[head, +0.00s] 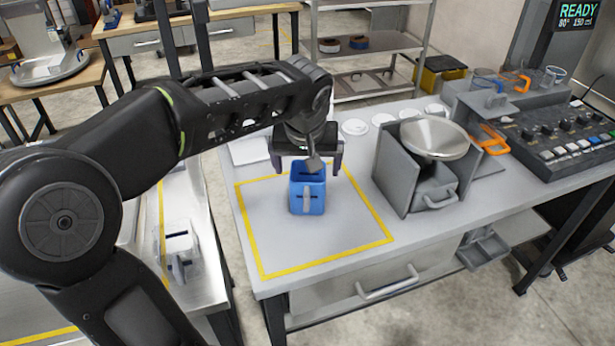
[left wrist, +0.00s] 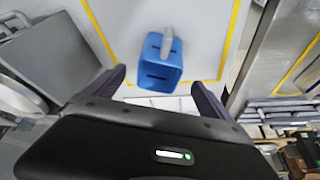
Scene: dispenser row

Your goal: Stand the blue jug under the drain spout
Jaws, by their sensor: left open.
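The blue jug (head: 307,190) stands upright on the table inside the yellow outline. It has a pale grey handle on its near side. My left gripper (head: 307,165) is open above and just behind the jug, its fingers pointing down. In the left wrist view the jug (left wrist: 160,62) lies ahead of the two spread fingers (left wrist: 160,88), with nothing held between them. My right gripper is not in view.
Orange-handled cups (head: 492,138) and a control panel (head: 570,132) are farther right. A clear jug with a pale handle (head: 178,245) stands on the left table. The front of the yellow outline is clear.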

